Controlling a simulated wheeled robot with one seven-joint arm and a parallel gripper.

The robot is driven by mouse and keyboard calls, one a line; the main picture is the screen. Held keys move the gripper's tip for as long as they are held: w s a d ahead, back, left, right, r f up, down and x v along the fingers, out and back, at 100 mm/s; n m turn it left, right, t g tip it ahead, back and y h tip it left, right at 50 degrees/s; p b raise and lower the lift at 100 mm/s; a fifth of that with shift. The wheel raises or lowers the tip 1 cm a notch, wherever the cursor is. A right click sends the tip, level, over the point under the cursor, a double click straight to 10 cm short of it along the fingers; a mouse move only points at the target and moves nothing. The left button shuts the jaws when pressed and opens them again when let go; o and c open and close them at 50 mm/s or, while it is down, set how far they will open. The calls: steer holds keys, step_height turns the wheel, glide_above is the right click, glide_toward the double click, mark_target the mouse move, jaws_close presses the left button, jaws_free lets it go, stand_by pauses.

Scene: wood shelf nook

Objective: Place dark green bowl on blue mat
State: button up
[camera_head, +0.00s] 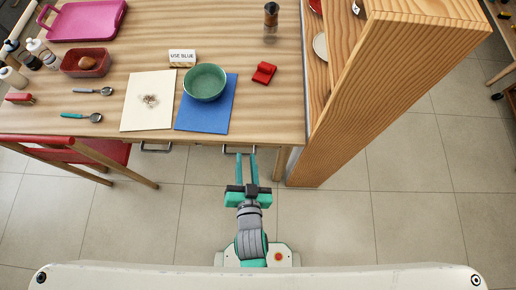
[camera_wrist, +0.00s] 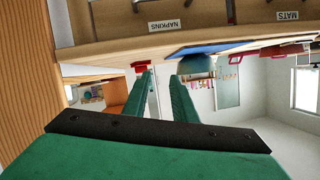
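The dark green bowl (camera_head: 204,82) stands upright on the far part of the blue mat (camera_head: 203,117), near the table's front edge. Its far rim reaches past the mat's far edge in the picture. In the wrist view, which is upside down, the bowl (camera_wrist: 198,68) and the mat (camera_wrist: 208,48) show beyond the fingers. My gripper (camera_head: 246,156) is open and empty, in front of the table edge, apart from the bowl and to its lower right. The fingers also show in the wrist view (camera_wrist: 162,75).
A stained white sheet (camera_head: 148,113) lies left of the mat; a "USE BLUE" sign (camera_head: 182,58) stands behind. A red object (camera_head: 264,73) lies right of the bowl. A tall wood shelf (camera_head: 375,75) bounds the right; a red chair (camera_head: 95,152) is left. Labelled drawers (camera_wrist: 225,15) are under the tabletop.

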steer(key=s+d+r+n, duration=0.1)
steer(key=s+d+r, duration=0.1)
steer(key=s, duration=0.5)
steer(key=s+d+r+n+t+h, duration=0.1)
steer(key=s+d+r, duration=0.1)
steer(key=s, duration=0.6)
steer(key=shift+r, duration=0.35)
